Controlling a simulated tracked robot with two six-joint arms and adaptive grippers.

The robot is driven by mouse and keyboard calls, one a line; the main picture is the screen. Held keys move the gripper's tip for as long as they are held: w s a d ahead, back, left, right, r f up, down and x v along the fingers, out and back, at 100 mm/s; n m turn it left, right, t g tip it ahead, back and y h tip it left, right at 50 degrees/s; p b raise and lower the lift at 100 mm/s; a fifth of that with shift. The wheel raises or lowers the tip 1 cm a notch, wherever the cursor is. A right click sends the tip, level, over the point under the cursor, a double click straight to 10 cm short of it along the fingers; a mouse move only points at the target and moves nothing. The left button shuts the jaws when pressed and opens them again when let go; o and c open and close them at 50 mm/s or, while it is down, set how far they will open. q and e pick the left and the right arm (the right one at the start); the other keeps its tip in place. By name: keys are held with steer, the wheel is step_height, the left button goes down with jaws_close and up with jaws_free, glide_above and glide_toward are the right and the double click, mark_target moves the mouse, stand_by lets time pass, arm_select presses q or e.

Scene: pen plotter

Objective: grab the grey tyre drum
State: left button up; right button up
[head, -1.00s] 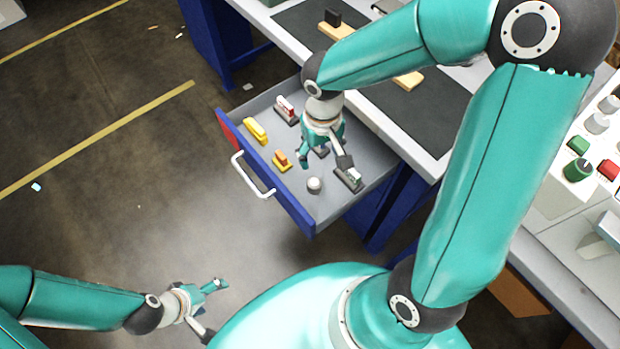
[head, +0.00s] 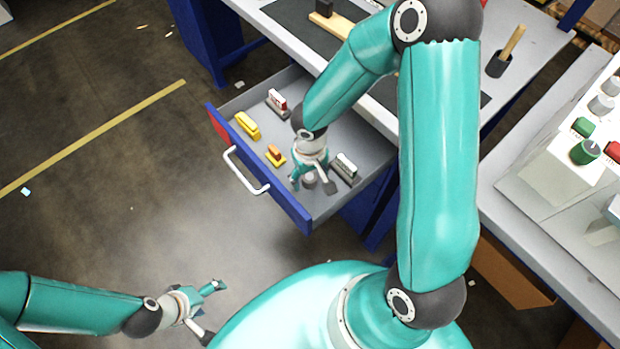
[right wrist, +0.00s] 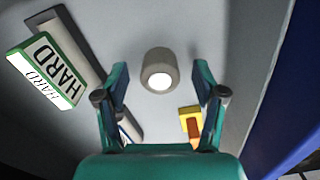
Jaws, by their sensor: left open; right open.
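The grey tyre drum (head: 309,181) is a small short cylinder in the open drawer, partly hidden by my right gripper in the head view. In the right wrist view the drum (right wrist: 157,82) shows a bright round top and stands between the spread fingertips, with a gap on each side. My right gripper (head: 312,187) is open and empty over the drawer; its fingers also show in the right wrist view (right wrist: 161,74). My left gripper (head: 213,312) is open and empty, low at the left, away from the drawer.

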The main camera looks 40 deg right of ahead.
steer(key=shift+f, duration=0.4)
steer(key=shift+c, duration=0.3)
steer(key=c, duration=1)
steer(key=shift+c, duration=0.3)
steer(key=shift+r, duration=0.2)
